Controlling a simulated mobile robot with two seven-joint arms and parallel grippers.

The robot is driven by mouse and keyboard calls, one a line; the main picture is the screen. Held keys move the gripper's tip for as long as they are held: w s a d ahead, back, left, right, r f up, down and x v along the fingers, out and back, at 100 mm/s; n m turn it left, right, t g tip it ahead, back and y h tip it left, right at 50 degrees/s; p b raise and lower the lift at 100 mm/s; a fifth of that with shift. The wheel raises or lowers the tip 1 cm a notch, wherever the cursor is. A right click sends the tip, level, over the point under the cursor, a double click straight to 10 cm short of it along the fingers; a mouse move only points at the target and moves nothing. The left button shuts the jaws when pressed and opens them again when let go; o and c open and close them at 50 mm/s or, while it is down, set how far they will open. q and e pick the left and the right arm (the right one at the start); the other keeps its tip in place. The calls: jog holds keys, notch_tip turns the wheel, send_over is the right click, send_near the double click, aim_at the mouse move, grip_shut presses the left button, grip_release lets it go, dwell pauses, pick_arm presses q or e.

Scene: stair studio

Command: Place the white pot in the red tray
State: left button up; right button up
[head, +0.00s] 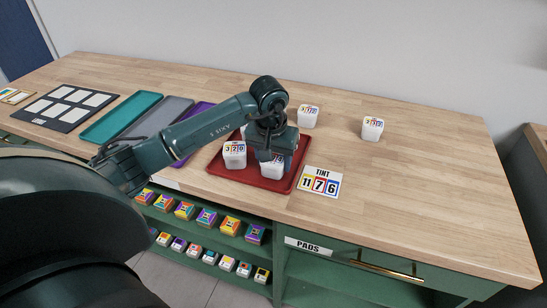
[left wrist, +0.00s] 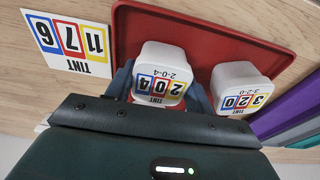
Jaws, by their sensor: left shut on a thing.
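My left gripper (head: 277,154) is over the red tray (head: 219,170), its fingers on both sides of a white pot (head: 271,170). In the left wrist view this held pot (left wrist: 160,71) has a colored label reading 2-0-4, and it sits between the blue-grey fingers. It is at the tray's front right part; I cannot tell whether its base touches the tray floor. A second white pot (head: 235,155), labelled 3-2-0 (left wrist: 238,90), stands in the tray to its left. Two more white pots stand on the counter behind (head: 308,116) and to the right (head: 372,128). My right gripper is not in view.
A TINT number card (head: 320,182) lies just right of the tray. Left of it are a purple tray (head: 196,112), a grey tray (head: 160,117) and a green tray (head: 120,117). A dark board with pale squares (head: 68,106) lies farther left. The counter's right side is clear.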

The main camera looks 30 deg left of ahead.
pick_arm(q)
jog(key=o, duration=0.6)
jog(key=shift+f, duration=0.15)
jog(key=shift+c, duration=0.2)
jog(key=o, duration=0.5)
jog(key=shift+c, duration=0.2)
